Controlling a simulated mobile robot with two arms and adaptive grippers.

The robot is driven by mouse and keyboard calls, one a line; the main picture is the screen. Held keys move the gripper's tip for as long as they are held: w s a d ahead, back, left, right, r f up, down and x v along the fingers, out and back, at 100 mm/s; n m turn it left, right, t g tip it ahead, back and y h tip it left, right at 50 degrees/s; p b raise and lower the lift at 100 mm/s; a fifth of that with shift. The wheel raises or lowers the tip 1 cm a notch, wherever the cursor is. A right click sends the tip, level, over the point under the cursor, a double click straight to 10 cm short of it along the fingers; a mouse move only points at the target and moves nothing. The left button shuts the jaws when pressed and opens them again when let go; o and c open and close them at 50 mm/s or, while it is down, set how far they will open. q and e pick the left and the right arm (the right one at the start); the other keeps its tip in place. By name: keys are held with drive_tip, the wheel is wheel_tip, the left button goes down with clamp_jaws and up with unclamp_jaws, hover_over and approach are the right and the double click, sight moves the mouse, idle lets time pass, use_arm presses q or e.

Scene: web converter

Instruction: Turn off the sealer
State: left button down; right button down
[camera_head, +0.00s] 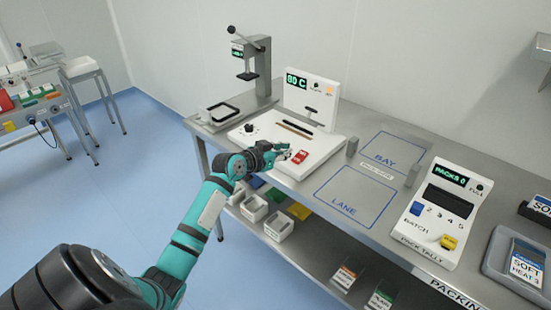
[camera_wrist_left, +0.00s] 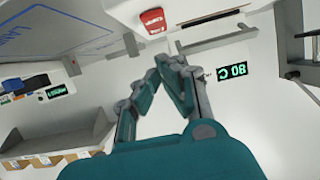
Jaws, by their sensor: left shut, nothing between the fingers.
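The sealer (camera_head: 322,148) is a white machine on the steel bench, with a green "80 C" display (camera_head: 296,80) on its upright back panel. A red rocker switch (camera_head: 300,156) sits on its front deck, and a black knob (camera_head: 249,128) is at the left. My left gripper (camera_head: 284,151) is shut and empty, just left of the red switch; I cannot tell whether they touch. In the left wrist view the fingers (camera_wrist_left: 172,66) come together below the red switch (camera_wrist_left: 152,22), apart from it in the picture. The display (camera_wrist_left: 233,70) appears upside down there.
A lever press (camera_head: 250,62) stands behind the sealer at the left. The marked bay (camera_head: 397,149) and lane (camera_head: 345,197) to the right are clear. A pack tally unit (camera_head: 441,215) stands further right. White bins (camera_head: 279,225) are on the lower shelf.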

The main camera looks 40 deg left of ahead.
use_arm(q)
drive_tip(key=s, duration=0.3)
drive_tip(key=shift+s, duration=0.15)
drive_tip(key=shift+a, duration=0.1)
